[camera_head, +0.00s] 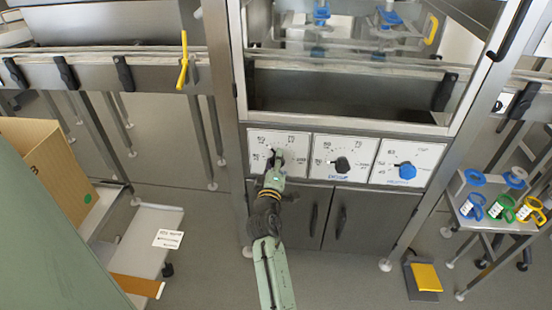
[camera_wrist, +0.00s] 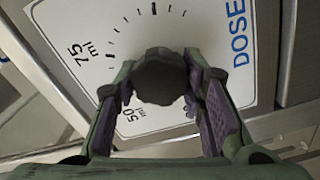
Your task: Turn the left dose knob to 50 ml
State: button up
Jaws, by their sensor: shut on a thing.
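The left dose knob (camera_head: 274,154) is black and sits on a white dial panel (camera_head: 258,142) at the left of the machine front. My gripper (camera_head: 273,164) covers much of it there. In the wrist view the round dark knob (camera_wrist: 160,76) lies between my two fingers, and my gripper (camera_wrist: 162,84) is shut on it. The dial panel (camera_wrist: 130,22) shows tick marks, "75 ml" at upper left, "50 ml" below it, partly behind the left finger, and "DOSE" at right. I cannot tell which mark the knob's pointer faces.
A second black knob (camera_head: 342,165) and a blue knob (camera_head: 407,171) sit on panels to the right. Cabinet doors (camera_head: 358,218) are below. A table with colored-handled jugs (camera_head: 501,207) stands at right, and a yellow pedal (camera_head: 425,277) on the floor.

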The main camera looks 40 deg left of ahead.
jog(key=shift+n, duration=0.7)
jog(key=o, duration=1.2)
jog(key=shift+s, duration=0.1)
jog(key=v, duration=1.2)
jog(key=shift+a, duration=0.1)
